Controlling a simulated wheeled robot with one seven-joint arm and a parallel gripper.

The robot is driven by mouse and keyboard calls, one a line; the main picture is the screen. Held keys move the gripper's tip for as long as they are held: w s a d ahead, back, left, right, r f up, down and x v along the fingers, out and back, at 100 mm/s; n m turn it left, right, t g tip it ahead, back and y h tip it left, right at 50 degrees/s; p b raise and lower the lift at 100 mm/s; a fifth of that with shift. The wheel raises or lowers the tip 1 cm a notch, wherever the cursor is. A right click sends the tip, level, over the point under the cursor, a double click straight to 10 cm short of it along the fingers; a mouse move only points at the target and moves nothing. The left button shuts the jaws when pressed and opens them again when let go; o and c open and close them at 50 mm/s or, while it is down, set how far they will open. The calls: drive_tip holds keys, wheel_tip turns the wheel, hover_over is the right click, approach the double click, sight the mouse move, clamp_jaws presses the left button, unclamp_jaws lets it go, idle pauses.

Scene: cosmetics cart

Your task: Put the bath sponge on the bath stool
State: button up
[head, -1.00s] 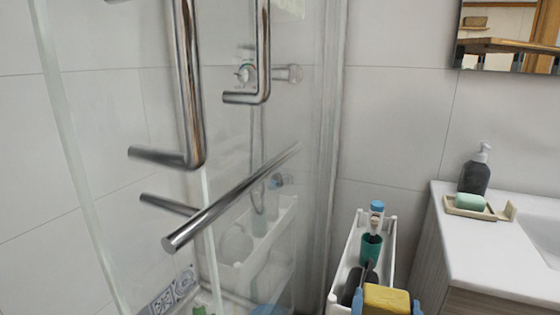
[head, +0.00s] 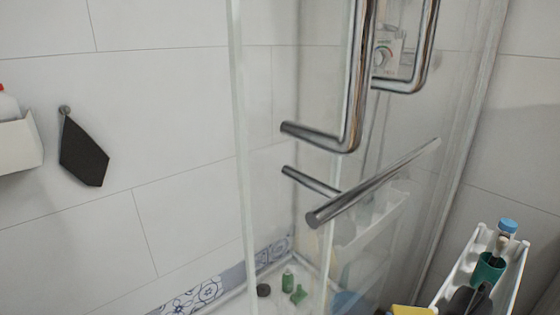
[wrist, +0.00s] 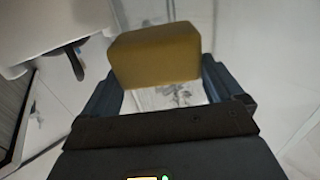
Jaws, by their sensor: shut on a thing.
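The yellow bath sponge (wrist: 155,55) is between the two dark blue fingers of my gripper (wrist: 160,78) in the wrist view. My gripper is shut on it. In the head view only a small yellow part of the sponge (head: 413,311) shows at the bottom edge, and the gripper is mostly cut off there. I cannot make out the bath stool in either view.
A glass shower enclosure with metal bar handles (head: 372,185) stands ahead. Green items (head: 298,294) lie on the floor behind the glass. A white cart (head: 522,262) with bottles is at right. A black cloth (head: 83,152) hangs on the left wall.

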drive_tip(key=shift+w+a+f+n+y, duration=0.1)
drive_tip(key=shift+a+f+n+y, duration=0.2)
drive_tip(key=shift+a+y, duration=0.25)
drive_tip(key=shift+w+a+f+n+y, duration=0.2)
drive_tip(key=shift+a+n+y, duration=0.25)
drive_tip(key=shift+a+y, duration=0.15)
drive_tip(key=shift+w+a+f+n+y, duration=0.1)
drive_tip(key=shift+a+f+n+y, duration=0.2)
drive_tip(key=shift+a+y, duration=0.25)
drive_tip(key=shift+a+f, duration=0.15)
drive_tip(key=shift+f, duration=0.25)
wheel_tip(320, 180, down, 10)
drive_tip(key=s, duration=0.2)
drive_tip(key=shift+s, duration=0.25)
drive_tip(key=shift+a, duration=0.1)
